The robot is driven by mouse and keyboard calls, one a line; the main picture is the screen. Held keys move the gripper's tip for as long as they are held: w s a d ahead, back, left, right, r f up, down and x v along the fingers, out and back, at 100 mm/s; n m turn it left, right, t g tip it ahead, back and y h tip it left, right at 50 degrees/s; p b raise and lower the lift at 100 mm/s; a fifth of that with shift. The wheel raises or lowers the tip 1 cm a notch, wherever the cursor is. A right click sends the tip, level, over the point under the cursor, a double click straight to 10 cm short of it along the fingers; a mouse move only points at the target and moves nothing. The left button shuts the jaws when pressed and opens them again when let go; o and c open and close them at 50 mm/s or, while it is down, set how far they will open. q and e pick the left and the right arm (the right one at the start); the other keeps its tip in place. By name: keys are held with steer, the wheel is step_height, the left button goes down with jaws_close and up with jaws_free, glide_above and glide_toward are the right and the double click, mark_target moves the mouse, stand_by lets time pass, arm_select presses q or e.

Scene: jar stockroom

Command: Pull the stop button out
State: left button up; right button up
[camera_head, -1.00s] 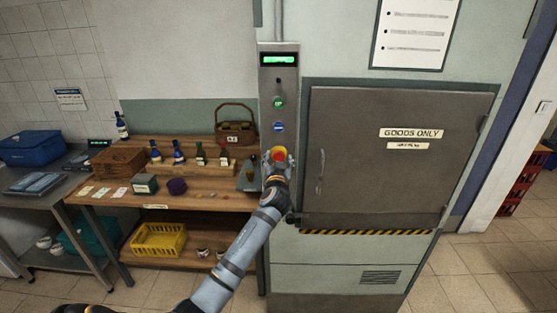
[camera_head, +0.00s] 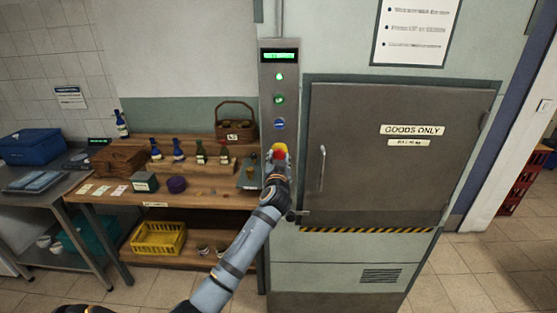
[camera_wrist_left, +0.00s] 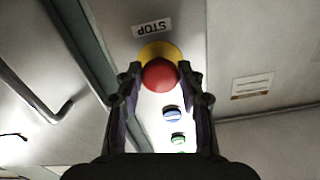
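The stop button (camera_head: 279,150) is a red knob low on the grey control panel (camera_head: 266,100). In the left wrist view the red knob (camera_wrist_left: 160,75) stands in front of a yellow ring, beside a label reading STOP (camera_wrist_left: 152,28). My left gripper (camera_head: 278,158) is at the button, its arm reaching up from below. In the left wrist view its two fingers (camera_wrist_left: 160,80) lie against both sides of the red knob, closed on it. A small lamp (camera_head: 279,76) near the top of the panel is lit green. My right gripper is not in view.
A green button (camera_head: 279,100) and a blue button (camera_head: 279,125) sit above the stop button. The goods hatch (camera_head: 380,165), marked GOODS ONLY, is shut at the right, with a handle (camera_head: 322,168). A wooden shelf (camera_head: 215,200) with bottles and baskets stands at the left.

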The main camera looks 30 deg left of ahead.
arm_select(q)
steer(key=o, duration=0.4)
steer(key=shift+s+d+r, duration=0.1)
steer(key=shift+s, duration=0.1)
steer(key=shift+w, duration=0.1)
steer(key=shift+d, duration=0.1)
steer(key=v, duration=1.2)
